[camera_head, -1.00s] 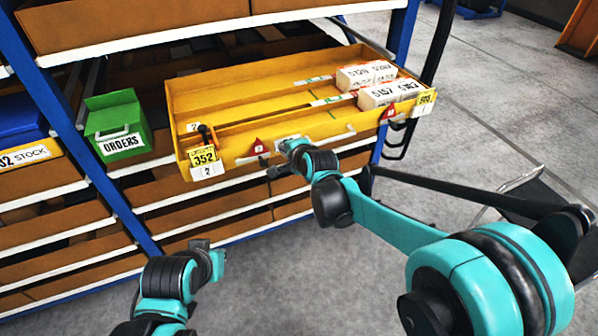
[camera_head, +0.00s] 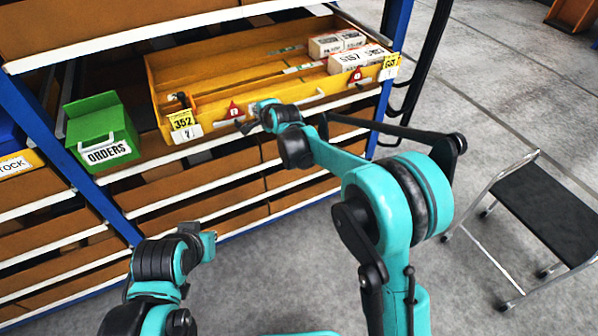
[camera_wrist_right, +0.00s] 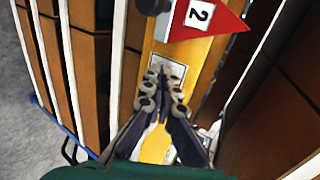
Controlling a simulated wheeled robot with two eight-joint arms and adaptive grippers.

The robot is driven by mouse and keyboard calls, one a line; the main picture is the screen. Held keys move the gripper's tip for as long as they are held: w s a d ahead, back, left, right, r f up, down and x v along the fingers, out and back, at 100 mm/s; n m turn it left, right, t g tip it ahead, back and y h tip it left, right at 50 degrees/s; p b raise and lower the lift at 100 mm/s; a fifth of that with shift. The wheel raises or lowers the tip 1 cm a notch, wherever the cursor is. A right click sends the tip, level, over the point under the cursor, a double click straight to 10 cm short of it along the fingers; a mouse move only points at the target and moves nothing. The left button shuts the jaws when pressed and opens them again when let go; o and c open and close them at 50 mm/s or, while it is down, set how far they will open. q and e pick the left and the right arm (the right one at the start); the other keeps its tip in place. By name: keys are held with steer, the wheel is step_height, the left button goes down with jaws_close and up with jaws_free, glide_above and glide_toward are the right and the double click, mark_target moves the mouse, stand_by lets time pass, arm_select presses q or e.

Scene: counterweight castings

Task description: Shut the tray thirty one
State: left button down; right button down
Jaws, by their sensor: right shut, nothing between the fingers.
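The yellow tray (camera_head: 215,79) is pulled part way out of the blue rack in the head view. Its front carries a yellow 352 label (camera_head: 182,121) at the left, red triangle markers and another yellow label at the right, too small to read surely. I cannot make out a thirty one. White boxes (camera_head: 357,61) stand in its right end. My right gripper (camera_head: 245,124) is shut and empty at the tray's front, left of its middle. In the right wrist view its fingertips (camera_wrist_right: 160,80) are at the yellow front (camera_wrist_right: 192,55), by a white label; contact is unclear. My left gripper (camera_head: 211,246) is low, away from the tray.
A green ORDERS box (camera_head: 99,128) sticks out left of the tray. Brown shelf bins with white edges lie above and below. A blue rack post (camera_head: 397,75) stands at the right. A black folding stool (camera_head: 545,210) stands on the grey floor at the right.

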steer(key=p, duration=0.2)
glide_toward(247, 94)
steer(key=shift+w+a+f, duration=0.25)
steer(key=shift+w+a, duration=0.15)
steer(key=shift+a, duration=0.2)
steer(key=shift+w+a+f, duration=0.25)
steer(key=shift+w+a, duration=0.2)
steer(key=shift+a, duration=0.15)
steer(key=shift+r, duration=0.1)
